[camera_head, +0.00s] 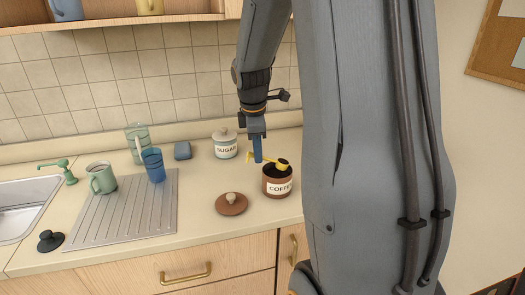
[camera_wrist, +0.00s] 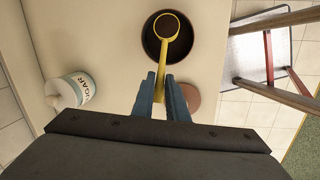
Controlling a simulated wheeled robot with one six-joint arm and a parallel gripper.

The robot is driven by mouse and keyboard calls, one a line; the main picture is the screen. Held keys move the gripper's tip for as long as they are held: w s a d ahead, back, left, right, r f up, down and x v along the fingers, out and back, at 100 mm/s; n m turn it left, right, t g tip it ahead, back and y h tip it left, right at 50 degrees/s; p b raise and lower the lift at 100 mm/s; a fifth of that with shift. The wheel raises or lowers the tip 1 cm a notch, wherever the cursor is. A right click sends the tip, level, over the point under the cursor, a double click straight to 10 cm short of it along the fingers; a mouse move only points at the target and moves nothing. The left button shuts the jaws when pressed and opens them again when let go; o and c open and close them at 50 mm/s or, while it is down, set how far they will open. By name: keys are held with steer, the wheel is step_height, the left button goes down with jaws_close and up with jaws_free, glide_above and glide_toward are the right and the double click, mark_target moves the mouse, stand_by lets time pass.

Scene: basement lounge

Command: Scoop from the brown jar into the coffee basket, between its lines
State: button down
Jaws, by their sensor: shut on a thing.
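The brown jar (camera_head: 277,188), labelled COFFEE, stands open on the counter with dark contents; its round mouth shows in the wrist view (camera_wrist: 148,42). My gripper (camera_head: 257,158) is shut on the handle of a yellow scoop (camera_head: 270,160). In the wrist view the blue fingers (camera_wrist: 165,82) pinch that handle, and the scoop (camera_wrist: 161,60) reaches forward over the jar mouth. The scoop's bowl looks brown inside; I cannot tell how full it is. Its exact height over the contents is unclear. I cannot make out the coffee basket in either view.
A brown lid (camera_head: 231,205) lies left of the jar. A SUGAR jar (camera_head: 225,146) stands behind it. A blue cup (camera_head: 153,165) and green mug (camera_head: 102,178) stand on the drainboard (camera_head: 130,215), beside the sink (camera_head: 22,205). Counter between drainboard and lid is clear.

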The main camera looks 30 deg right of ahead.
steer(key=shift+w+a+r+h, duration=0.3)
steer(key=shift+a+r+h, duration=0.1)
steer(key=shift+a+h, duration=0.2)
steer(key=shift+w+a+r+g+h, duration=0.15)
steer(key=shift+a+r+h, duration=0.1)
steer(key=shift+r, duration=0.2)
steer(key=shift+a+r+g+h, duration=0.2)
steer(key=shift+r+h, duration=0.1)
steer(key=shift+r, duration=0.2)
steer(key=shift+w+a+r+g+h, duration=0.15)
steer(key=shift+r+h, duration=0.1)
steer(key=shift+r, duration=0.2)
steer(key=shift+s, duration=0.1)
